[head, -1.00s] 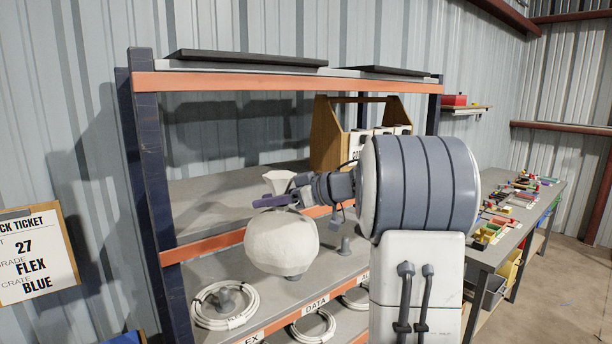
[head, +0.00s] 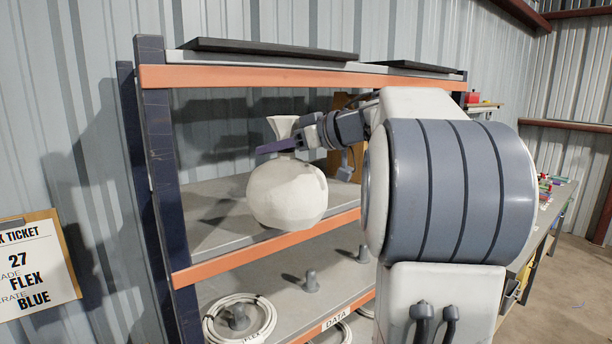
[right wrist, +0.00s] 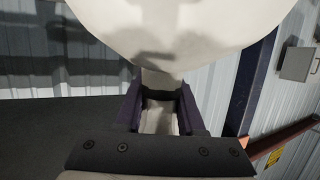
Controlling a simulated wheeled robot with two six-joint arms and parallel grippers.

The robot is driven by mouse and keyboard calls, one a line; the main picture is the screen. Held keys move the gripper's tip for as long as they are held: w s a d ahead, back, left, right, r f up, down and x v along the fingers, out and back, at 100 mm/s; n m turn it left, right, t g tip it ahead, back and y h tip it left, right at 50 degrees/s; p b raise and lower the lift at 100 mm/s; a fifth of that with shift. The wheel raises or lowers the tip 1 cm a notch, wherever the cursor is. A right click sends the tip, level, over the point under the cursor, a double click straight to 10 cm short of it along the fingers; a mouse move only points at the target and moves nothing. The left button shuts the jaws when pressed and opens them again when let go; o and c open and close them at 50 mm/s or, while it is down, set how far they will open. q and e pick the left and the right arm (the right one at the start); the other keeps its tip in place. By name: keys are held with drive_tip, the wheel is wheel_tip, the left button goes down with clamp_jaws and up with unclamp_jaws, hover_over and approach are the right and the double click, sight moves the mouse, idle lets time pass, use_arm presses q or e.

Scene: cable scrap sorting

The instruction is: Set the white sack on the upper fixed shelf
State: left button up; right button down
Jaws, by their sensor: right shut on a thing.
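The white sack (head: 287,194) is round with a narrow neck and a flared top. My right gripper (head: 280,146) is shut on its neck, and the sack hangs upright below it. In the head view the sack overlaps the upper fixed shelf (head: 203,218) and its orange front edge; whether it touches the shelf I cannot tell. In the right wrist view the sack (right wrist: 175,25) fills the top, with its neck between the fingers (right wrist: 160,112). My left gripper is not in view.
An orange beam (head: 290,77) crosses above the shelf opening, and a dark blue post (head: 160,170) stands at its left. The lower shelf holds white cable coils (head: 240,318) and grey pegs (head: 311,281). My right arm hides the shelf's right part.

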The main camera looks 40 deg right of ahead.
drive_tip(key=shift+w+d+r, duration=0.1)
drive_tip(key=shift+r, duration=0.2)
use_arm(q)
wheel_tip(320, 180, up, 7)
drive_tip(key=p, duration=0.6)
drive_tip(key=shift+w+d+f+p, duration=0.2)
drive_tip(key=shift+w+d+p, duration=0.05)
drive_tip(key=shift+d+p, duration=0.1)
use_arm(e)
drive_tip(key=r+x, duration=0.2)
drive_tip(key=x, duration=1.6)
drive_tip(key=shift+w+a, duration=0.45)
drive_tip(key=shift+w, duration=0.05)
drive_tip(key=shift+f, duration=0.1)
drive_tip(key=c, duration=0.9)
unclamp_jaws()
drive_tip(key=shift+f, duration=0.25)
drive_tip(key=o, duration=0.4)
